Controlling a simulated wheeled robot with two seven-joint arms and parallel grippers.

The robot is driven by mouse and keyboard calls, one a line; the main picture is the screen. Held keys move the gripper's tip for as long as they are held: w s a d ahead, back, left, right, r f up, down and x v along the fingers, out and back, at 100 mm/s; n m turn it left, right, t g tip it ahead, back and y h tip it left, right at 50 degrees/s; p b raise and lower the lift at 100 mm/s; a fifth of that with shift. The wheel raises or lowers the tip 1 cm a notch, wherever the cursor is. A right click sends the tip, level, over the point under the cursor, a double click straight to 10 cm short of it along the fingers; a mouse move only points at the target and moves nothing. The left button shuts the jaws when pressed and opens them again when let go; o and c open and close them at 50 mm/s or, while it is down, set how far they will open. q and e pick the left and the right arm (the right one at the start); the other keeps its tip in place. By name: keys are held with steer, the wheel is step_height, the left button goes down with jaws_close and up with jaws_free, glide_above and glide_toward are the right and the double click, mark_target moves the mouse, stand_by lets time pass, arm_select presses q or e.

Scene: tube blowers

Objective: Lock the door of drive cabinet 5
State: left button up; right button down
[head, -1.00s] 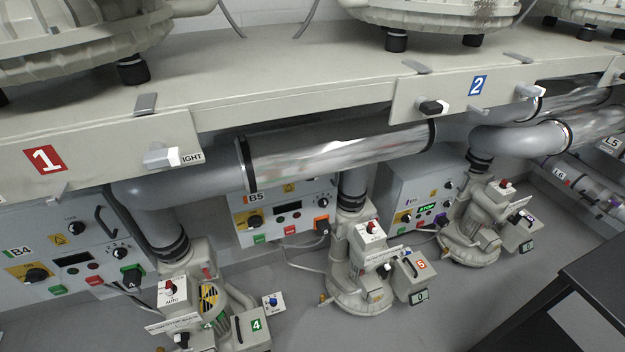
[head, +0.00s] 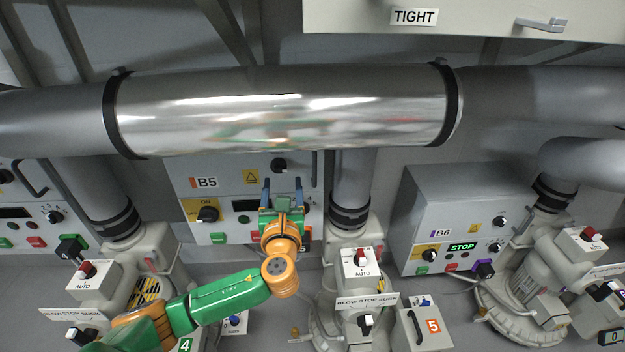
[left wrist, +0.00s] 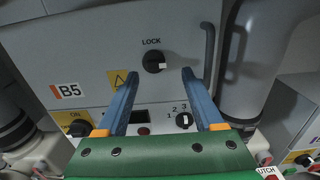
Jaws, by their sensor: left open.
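Drive cabinet B5 (head: 228,180) is a light grey box under the shiny pipe, with its door shut flat as far as I see. Its black LOCK knob (head: 279,165) sits high on the door; in the left wrist view the knob (left wrist: 154,62) shows a light mark on its right side. My left gripper (head: 283,184) is in front of the door, just below the knob. In the left wrist view its two blue fingers (left wrist: 160,76) are apart and empty, either side of the knob's lower area, not touching it. My right gripper is not in view.
A door handle (left wrist: 208,55) stands right of the knob. A numbered selector (left wrist: 184,120) lies below, between the fingers. The shiny pipe (head: 280,110) runs above the cabinet. A blower (head: 360,240) and its grey upright pipe stand at right; cabinet B6 (head: 425,205) is beyond.

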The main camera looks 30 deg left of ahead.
mark_target(280, 170)
arm_select(q)
steer(key=x, duration=0.4)
steer(key=shift+a+b, duration=0.4)
steer(key=shift+a, duration=0.1)
steer(key=shift+w, duration=0.2)
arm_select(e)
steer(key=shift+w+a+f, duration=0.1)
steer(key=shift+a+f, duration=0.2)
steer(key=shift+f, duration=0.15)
arm_select(q)
steer(key=shift+c, duration=1.1)
jaws_close()
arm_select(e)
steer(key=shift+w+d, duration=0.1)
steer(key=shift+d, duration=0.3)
